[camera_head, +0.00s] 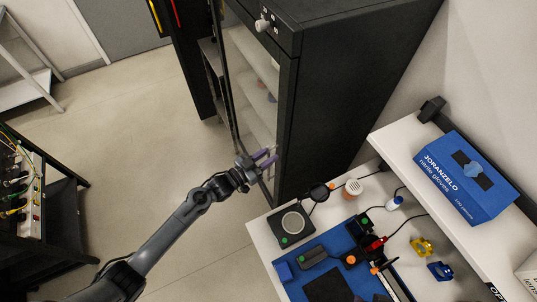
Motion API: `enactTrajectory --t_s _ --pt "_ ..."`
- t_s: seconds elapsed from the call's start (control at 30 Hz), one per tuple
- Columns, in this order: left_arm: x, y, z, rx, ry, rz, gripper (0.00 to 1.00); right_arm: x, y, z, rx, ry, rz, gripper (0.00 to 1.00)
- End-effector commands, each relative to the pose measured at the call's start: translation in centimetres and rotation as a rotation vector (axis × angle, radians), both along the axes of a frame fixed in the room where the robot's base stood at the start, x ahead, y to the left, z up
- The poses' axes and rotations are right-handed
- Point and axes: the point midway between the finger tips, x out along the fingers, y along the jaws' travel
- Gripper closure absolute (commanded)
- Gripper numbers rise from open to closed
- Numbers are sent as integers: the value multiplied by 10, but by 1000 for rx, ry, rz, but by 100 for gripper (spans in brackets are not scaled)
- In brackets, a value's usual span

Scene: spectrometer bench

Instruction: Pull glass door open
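The glass door (250,88) is on the front of a tall black cabinet (335,85). It has a dark frame, and pale shelves show through the glass. I cannot tell whether it is shut or slightly ajar. My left gripper (269,159) is at the lower part of the door, near the frame edge on the cabinet's near side. Its two purple fingers are apart with a narrow gap between them, and I see nothing held. Whether the fingers touch the door is unclear, and no handle can be made out there. My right gripper is not in view.
A white bench (262,238) with a blue mat (345,267) and several small devices stands close below the cabinet. A blue glove box (465,178) sits on a raised shelf at right. A black rack (65,205) stands at far left. The floor (150,130) between is clear.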

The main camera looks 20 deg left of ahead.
Motion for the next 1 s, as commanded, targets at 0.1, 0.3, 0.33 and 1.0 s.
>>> enactTrajectory --t_s 0.1,0.3,0.33,1.0 --pt "4 -2 1 0 -1 0 68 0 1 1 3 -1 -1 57" --pt "5 -3 0 0 0 0 68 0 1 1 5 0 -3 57" --pt "5 -3 0 0 0 0 68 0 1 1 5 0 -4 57" --pt "2 1 0 1 -1 -2 100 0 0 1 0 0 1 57"
